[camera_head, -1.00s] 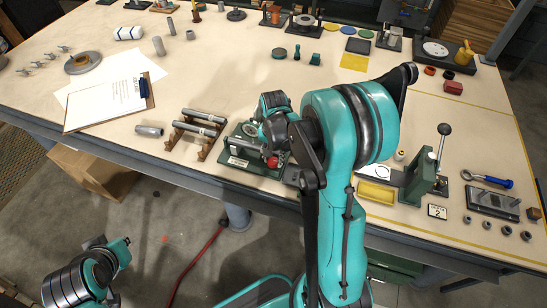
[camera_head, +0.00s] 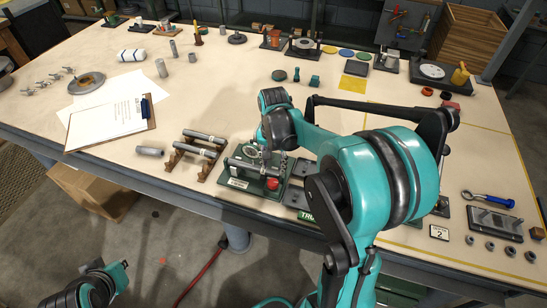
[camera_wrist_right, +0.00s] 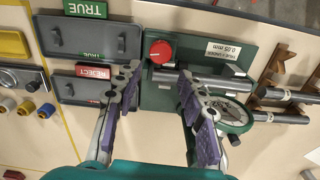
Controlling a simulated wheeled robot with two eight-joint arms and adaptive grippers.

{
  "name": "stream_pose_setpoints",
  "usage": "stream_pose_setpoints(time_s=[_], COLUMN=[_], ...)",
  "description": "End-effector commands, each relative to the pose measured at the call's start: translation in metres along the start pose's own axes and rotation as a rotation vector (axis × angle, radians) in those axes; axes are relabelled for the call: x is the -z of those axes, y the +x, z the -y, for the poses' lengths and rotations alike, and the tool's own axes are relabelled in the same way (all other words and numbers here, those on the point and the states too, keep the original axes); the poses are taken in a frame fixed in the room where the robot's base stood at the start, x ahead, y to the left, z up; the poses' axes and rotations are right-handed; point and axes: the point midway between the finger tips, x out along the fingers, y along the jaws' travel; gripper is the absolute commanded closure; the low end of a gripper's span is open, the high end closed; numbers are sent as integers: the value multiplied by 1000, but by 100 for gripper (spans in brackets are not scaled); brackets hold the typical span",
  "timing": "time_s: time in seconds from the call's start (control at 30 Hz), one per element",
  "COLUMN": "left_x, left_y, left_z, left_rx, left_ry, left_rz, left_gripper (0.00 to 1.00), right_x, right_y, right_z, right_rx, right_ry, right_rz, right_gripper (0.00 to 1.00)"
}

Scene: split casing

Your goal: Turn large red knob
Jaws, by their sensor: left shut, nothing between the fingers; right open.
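The large red knob (camera_head: 272,183) sits on the front right corner of a green-based gauge fixture (camera_head: 246,183) near the table's front edge. In the right wrist view the knob (camera_wrist_right: 160,50) is round with a pale line on its face. My right gripper (camera_wrist_right: 160,74) is open, with its purple-padded fingers spread either side of the knob's line and nothing between them. It looks apart from the knob; the exact height gap is unclear. In the head view this gripper hangs over the fixture, partly hidden by the wrist.
Trays marked TRUE (camera_wrist_right: 72,38) and REJECT (camera_wrist_right: 66,72) lie beside the fixture. A dial gauge (camera_wrist_right: 232,113) and horizontal rod are on the fixture, close to one finger. A rack with grey cylinders (camera_head: 204,150) stands to its left. The table around the clipboard (camera_head: 108,125) is mostly clear.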

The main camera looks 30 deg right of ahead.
Motion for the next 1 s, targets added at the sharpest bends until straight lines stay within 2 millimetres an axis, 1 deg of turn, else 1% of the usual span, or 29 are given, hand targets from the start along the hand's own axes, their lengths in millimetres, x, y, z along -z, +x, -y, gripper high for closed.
stream_pose_setpoints(time_s=[0.03,0.1,0.2,0.3,0.87,0.97,1.0], left_x=[0,0,0,0,0,0,0], left_y=[0,0,0,0,0,0,0], left_z=[0,0,0,0,0,0,0], left_rx=[0,0,0,0,0,0,0], left_ry=[0,0,0,0,0,0,0], left_rz=[0,0,0,0,0,0,0], left_gripper=[100,100,100,100,100,100,100], right_x=[0,0,0,0,-1,-11,-18], right_y=[-10,-21,-32,-37,-39,-44,-48], right_z=[0,0,0,0,0,-1,-1], right_rx=[0,0,0,0,2,18,32], right_ry=[0,0,0,0,-5,-46,-80], right_rz=[0,0,0,0,-3,-22,-39], right_gripper=[60,60,60,60,60,60,60])
